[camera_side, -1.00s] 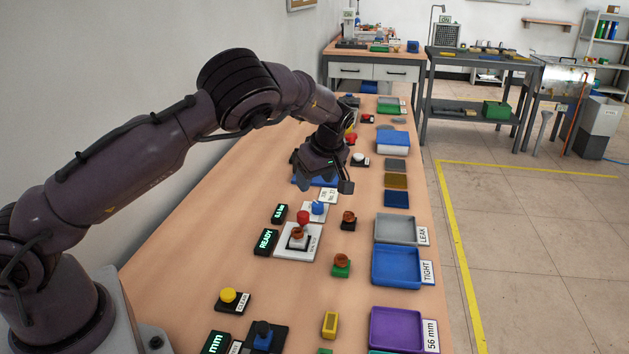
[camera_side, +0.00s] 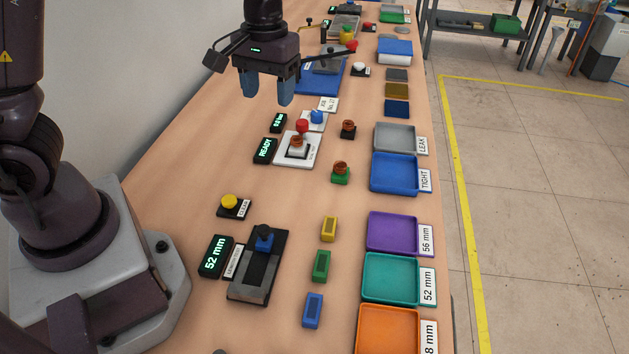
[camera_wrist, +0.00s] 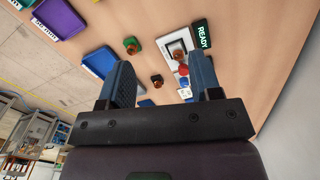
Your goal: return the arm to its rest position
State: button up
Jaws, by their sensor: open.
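My gripper (camera_side: 267,88) hangs in the air above the left part of the bench in the side view, fingers pointing down. Its two blue fingers are apart with nothing between them. In the wrist view my gripper (camera_wrist: 160,85) also shows spread, empty fingers.
Copper-coloured parts stand on a black base (camera_side: 348,133) and a green base (camera_side: 341,178). Trays line the right edge, such as the TIGHT tray (camera_side: 418,188) and purple tray (camera_side: 368,248). A length gauge (camera_side: 243,287) lies in front. Bare tabletop surrounds the yellow button (camera_side: 229,201).

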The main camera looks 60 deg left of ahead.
jog(key=s+d+r+m+t, duration=0.2)
jog(key=s+r+m+t, duration=0.1)
jog(key=s+r, duration=0.3)
jog(key=s+d+r+m+t, duration=0.2)
jog(key=s+r, duration=0.4)
jog(key=s, duration=0.3)
jog(key=shift+d+m+t, duration=0.4)
jog(key=shift+d+m, duration=0.2)
jog(key=shift+d, duration=0.1)
